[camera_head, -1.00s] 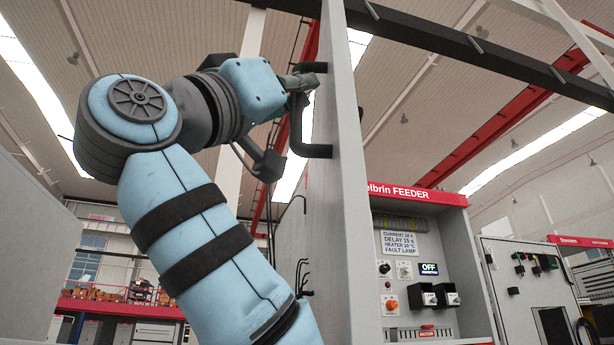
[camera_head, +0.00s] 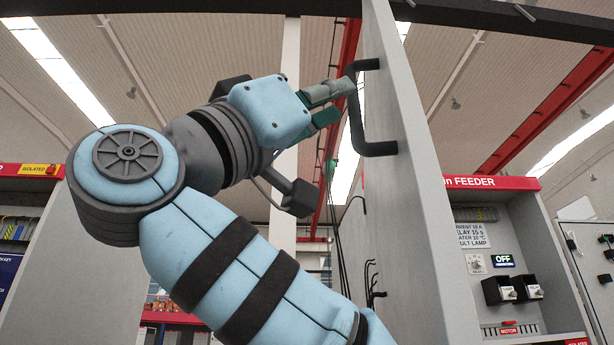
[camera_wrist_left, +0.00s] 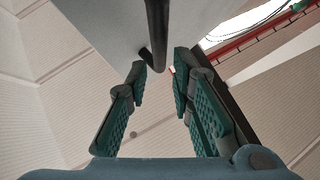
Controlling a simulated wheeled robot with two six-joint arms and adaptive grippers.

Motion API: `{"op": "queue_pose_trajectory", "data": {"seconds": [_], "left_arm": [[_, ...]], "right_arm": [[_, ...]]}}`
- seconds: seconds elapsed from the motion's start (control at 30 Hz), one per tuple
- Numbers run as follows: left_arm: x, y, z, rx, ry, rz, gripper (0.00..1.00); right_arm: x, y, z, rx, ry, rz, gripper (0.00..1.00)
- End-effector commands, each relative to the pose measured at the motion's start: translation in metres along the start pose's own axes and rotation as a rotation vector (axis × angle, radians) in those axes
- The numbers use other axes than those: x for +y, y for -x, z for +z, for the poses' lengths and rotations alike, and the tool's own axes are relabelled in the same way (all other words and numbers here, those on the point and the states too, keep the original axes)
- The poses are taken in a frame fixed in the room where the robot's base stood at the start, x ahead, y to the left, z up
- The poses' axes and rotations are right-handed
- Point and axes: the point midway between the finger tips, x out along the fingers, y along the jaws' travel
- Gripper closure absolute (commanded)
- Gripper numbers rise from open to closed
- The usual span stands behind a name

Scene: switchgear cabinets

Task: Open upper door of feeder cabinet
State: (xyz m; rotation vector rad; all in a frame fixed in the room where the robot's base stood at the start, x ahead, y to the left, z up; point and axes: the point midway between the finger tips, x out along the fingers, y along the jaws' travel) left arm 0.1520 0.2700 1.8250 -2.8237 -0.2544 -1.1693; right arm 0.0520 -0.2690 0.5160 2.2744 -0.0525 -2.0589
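The feeder cabinet's upper door (camera_head: 420,190) is a tall grey panel standing swung out from the cabinet, open. Its dark bar handle (camera_head: 357,125) is on the face toward my left arm. My left gripper (camera_head: 346,98) has its green fingers at the handle, near its upper part. In the left wrist view the fingers (camera_wrist_left: 160,75) are spread apart, with the handle bar (camera_wrist_left: 156,30) running down to between their tips. I cannot tell whether a finger touches the bar. The cabinet (camera_head: 530,270) shows its inside, below a red FEEDER label. My right gripper is not in view.
Another cabinet with a red ISOLATED strip (camera_head: 30,170) stands at the left. A further grey cabinet (camera_head: 590,250) is at the right edge. A dark overhead beam (camera_head: 490,16) crosses the top.

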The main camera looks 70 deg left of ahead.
Motion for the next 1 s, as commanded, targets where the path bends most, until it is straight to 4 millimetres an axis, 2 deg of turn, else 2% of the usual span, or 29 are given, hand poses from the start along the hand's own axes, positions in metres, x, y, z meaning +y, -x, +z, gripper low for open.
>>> {"op": "queue_pose_trajectory", "data": {"seconds": [0.1,0.2,0.3,0.9,1.0], "left_arm": [[0.000,0.033,-0.001,0.005,0.000,0.000,0.79],[0.000,0.052,-0.001,0.002,0.000,0.001,0.79],[0.000,0.062,0.000,0.001,0.000,0.001,0.79],[0.000,0.063,0.000,-0.001,0.001,0.001,0.79],[-0.005,0.056,0.006,-0.011,0.008,-0.016,0.79]], "right_arm": [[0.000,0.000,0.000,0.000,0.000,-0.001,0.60],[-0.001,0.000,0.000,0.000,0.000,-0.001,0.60],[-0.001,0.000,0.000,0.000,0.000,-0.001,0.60],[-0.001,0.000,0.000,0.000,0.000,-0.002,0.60],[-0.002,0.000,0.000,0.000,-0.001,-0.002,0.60]]}}
